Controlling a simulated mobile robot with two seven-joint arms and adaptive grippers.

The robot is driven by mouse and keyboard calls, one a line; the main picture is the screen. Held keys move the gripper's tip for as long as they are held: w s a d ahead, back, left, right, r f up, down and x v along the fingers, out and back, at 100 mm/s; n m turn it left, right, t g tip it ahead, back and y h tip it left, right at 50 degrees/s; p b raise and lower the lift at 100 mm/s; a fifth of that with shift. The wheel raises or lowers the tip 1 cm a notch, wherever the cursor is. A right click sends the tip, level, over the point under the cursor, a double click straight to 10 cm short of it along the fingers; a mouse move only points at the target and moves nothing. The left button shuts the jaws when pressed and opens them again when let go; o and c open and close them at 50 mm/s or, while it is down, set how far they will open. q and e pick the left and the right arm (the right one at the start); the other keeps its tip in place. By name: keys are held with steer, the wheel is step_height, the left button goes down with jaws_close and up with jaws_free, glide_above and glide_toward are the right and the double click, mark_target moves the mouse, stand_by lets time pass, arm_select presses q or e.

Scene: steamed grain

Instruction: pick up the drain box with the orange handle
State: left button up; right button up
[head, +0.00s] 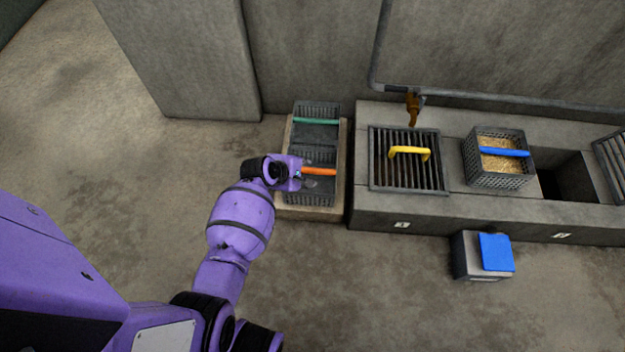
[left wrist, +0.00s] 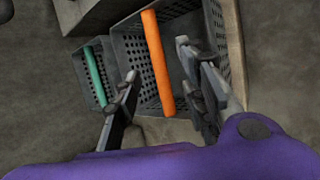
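The drain box with the orange handle (head: 325,190) is a grey perforated basket on a low pale stand, left of the concrete counter. Its orange handle (head: 319,171) runs across its top; the handle also shows in the left wrist view (left wrist: 157,62). My left gripper (head: 300,172) is over the left side of this box, and its fingers are mostly hidden in the head view. In the left wrist view its fingers (left wrist: 157,62) are apart, one on each side of the orange handle, with gaps to it. The box looks empty. My right gripper is not in view.
A similar box with a green handle (head: 316,121) stands directly behind on the same stand (head: 342,180). On the counter (head: 380,210) are a yellow-handled grate (head: 409,153) and a grain-filled box with a blue handle (head: 497,180). A small box with a blue top (head: 495,252) is on the floor.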

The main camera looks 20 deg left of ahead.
mark_target(309, 170)
arm_select(q)
steer(key=b+x, duration=0.2)
steer(key=x, duration=0.1)
steer(key=shift+w+a+f, duration=0.1)
steer(key=shift+f, duration=0.05)
steer(key=b+x, duration=0.3)
steer(key=x, duration=0.1)
steer(key=shift+a+f, duration=0.25)
steer(key=shift+a, duration=0.1)
steer(key=shift+w, duration=0.1)
steer(key=shift+r, duration=0.1)
steer(key=c, duration=0.9)
jaws_close()
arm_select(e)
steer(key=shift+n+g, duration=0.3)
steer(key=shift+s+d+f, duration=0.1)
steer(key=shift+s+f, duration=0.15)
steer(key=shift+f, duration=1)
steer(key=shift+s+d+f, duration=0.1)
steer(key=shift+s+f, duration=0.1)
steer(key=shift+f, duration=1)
